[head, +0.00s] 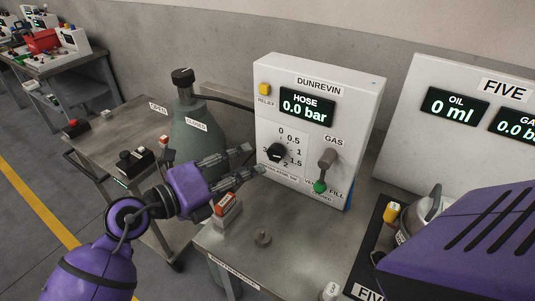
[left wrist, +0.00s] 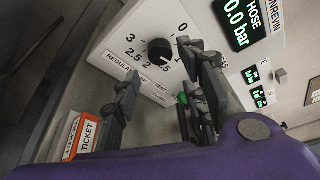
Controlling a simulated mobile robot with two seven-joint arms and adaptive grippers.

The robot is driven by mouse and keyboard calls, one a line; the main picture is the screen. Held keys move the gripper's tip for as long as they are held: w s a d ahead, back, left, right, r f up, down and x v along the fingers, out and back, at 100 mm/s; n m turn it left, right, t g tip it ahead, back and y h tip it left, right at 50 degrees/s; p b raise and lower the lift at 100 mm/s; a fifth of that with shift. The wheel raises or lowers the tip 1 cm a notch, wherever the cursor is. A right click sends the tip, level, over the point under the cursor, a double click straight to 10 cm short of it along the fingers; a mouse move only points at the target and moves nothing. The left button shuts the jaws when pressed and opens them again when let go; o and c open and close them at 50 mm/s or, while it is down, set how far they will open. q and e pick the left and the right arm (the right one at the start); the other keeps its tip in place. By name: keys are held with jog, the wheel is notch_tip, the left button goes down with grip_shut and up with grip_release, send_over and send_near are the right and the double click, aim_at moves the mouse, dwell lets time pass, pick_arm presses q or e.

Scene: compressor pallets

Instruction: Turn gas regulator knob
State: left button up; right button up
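The gas regulator knob (head: 277,152) is a black round knob on the white Dunrevin panel (head: 315,75), with a scale in half steps around it. It also shows in the left wrist view (left wrist: 160,51). The hose display (head: 306,107) reads 0.0 bar. My left gripper (head: 255,160) is open, its fingers pointing at the panel just in front of the knob. In the left wrist view its fingertips (left wrist: 158,65) stand apart, with the knob beyond the gap. No contact with the knob is clear. The right gripper is not in view.
A grey gas lever (head: 327,158) and a green vent/fill knob (head: 320,187) sit right of the regulator. A green gas cylinder (head: 196,140) stands left of the panel. An orange-and-white ticket holder (head: 226,208) stands on the bench below the gripper.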

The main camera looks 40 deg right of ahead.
aim_at(271, 155)
pick_arm(q)
jog(key=shift+y, duration=0.3)
jog(key=x, duration=0.8)
jog(key=shift+w, duration=0.2)
jog(key=shift+c, duration=0.4)
